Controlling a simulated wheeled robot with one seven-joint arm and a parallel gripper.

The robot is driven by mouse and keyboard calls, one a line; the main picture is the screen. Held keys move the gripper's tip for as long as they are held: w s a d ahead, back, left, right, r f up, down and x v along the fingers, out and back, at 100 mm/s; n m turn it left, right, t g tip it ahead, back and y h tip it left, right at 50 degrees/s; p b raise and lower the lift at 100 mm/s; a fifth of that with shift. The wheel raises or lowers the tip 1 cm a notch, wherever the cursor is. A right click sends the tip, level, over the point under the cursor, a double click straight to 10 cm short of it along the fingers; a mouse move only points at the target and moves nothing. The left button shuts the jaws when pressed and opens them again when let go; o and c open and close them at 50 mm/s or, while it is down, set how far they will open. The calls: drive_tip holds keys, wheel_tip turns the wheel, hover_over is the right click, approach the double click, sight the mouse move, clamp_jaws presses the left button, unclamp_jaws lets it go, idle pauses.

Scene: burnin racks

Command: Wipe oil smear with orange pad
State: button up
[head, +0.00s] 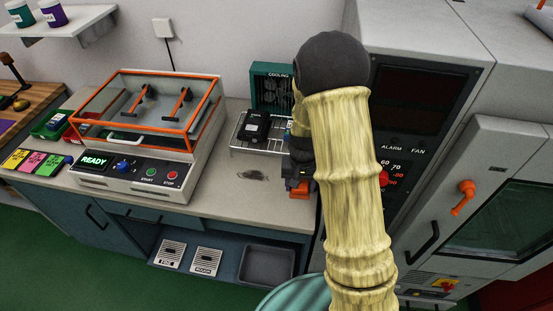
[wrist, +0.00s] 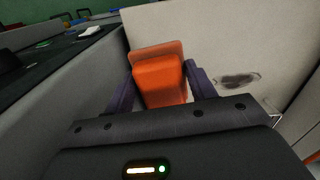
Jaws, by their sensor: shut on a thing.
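The oil smear (head: 252,175) is a dark oval mark on the light counter in the head view, right of the machine with the orange-framed lid. It also shows in the wrist view (wrist: 238,81), to the right of my gripper. My gripper (wrist: 161,82) is shut on the orange pad (wrist: 160,80), with a dark finger on each side of it. In the head view the pad (head: 298,188) is a small orange patch near the counter's right end, mostly hidden by my arm. The pad is apart from the smear. I cannot tell whether it touches the counter.
The machine (head: 135,172) shows READY and fills the counter's left part. A black device sits on a wire rack (head: 270,146) behind the smear, before a green COOLING unit (head: 272,85). A tall grey cabinet (head: 445,60) stands right. The counter around the smear (head: 225,195) is clear.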

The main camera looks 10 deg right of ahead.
sight(302, 182)
drive_tip(key=shift+w+d+r+n+p, duration=0.15)
drive_tip(key=shift+r+p, duration=0.3)
drive_tip(key=shift+p, duration=0.75)
drive_tip(key=shift+w+a+r+n+p, duration=0.2)
drive_tip(key=shift+r+p, duration=0.25)
drive_tip(key=shift+p, duration=0.75)
drive_tip(key=shift+w+d+r+n+p, duration=0.1)
drive_tip(key=shift+d+r+n+p, duration=0.25)
drive_tip(key=shift+p, duration=0.85)
drive_tip(key=p, duration=0.3)
drive_tip(key=shift+s+r+p, duration=0.15)
drive_tip(key=shift+r+p, duration=0.15)
drive_tip(key=shift+r, duration=0.1)
drive_tip(key=shift+a+r+n+p, duration=0.1)
drive_tip(key=shift+a+n+p, duration=0.3)
drive_tip(key=shift+p, duration=0.75)
drive_tip(key=shift+s+f, duration=0.1)
drive_tip(key=shift+f, duration=0.1)
drive_tip(key=shift+d, duration=0.1)
